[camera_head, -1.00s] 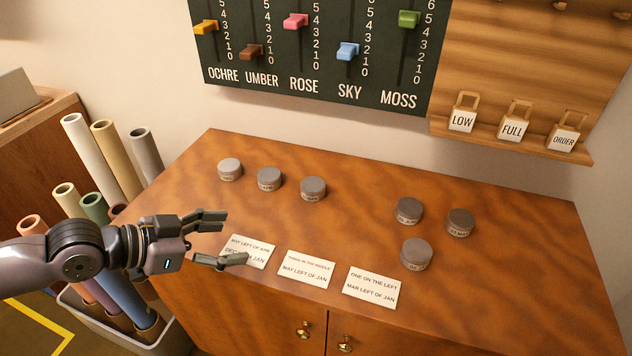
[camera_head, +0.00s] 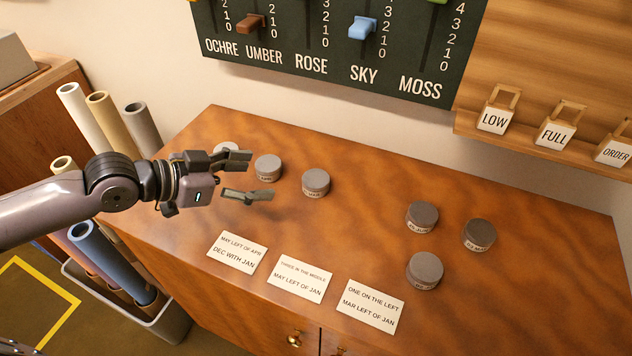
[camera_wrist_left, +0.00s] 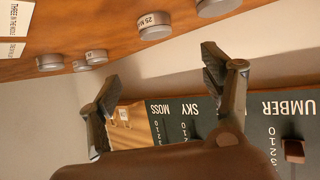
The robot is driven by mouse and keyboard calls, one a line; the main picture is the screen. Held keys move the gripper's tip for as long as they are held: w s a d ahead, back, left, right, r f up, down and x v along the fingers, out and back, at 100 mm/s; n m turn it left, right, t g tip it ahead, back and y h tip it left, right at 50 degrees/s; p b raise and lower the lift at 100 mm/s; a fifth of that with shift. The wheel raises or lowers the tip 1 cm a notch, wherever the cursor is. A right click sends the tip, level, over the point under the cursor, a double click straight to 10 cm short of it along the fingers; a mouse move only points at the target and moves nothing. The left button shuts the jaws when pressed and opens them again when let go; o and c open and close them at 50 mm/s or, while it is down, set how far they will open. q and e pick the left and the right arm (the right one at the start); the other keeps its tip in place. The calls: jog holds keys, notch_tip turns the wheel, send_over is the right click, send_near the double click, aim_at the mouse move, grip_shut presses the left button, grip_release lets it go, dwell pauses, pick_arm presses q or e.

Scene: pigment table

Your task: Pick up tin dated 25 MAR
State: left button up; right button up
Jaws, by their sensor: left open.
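A grey round tin (camera_head: 315,183) stands third from the left in the back row; its label is too small to read surely in the head view. In the left wrist view a tin (camera_wrist_left: 155,27) that seems the same one shows "25 M", the rest unclear. My left gripper (camera_head: 252,175) is open and empty, to the left of this tin and apart from it. Its fingers partly cover the leftmost tin (camera_head: 227,149) and reach near the second tin (camera_head: 268,167). The open fingers also show in the left wrist view (camera_wrist_left: 165,85). My right gripper is not in view.
Three more grey tins (camera_head: 421,217) stand at the right. Three white cards (camera_head: 299,279) lie along the front of the brown cabinet top (camera_head: 370,190). A slider board (camera_head: 330,45) and a shelf with tags (camera_head: 555,133) are on the wall behind. Rolled tubes stand at the left.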

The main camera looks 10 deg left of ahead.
aim_at(314, 179)
pick_arm(q)
jog(key=x, duration=0.4)
jog(key=shift+w+d, duration=0.1)
jog(key=x, duration=0.4)
jog(key=shift+w+d+f+p, duration=0.15)
jog(key=shift+w+d+p, duration=0.05)
jog(key=shift+p, duration=0.2)
jog(key=shift+w+d+f, duration=0.3)
jog(key=shift+d+f, duration=0.1)
jog(key=shift+d, duration=0.1)
jog(key=x, duration=0.4)
jog(key=shift+d+f+p, duration=0.15)
jog(key=shift+f+p, duration=0.15)
jog(key=shift+p, duration=0.05)
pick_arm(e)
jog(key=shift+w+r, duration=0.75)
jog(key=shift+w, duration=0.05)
pick_arm(q)
jog(key=shift+s, duration=0.1)
jog(key=shift+c, duration=0.6)
jog(key=c, duration=1.2)
jog(key=shift+r, duration=0.1)
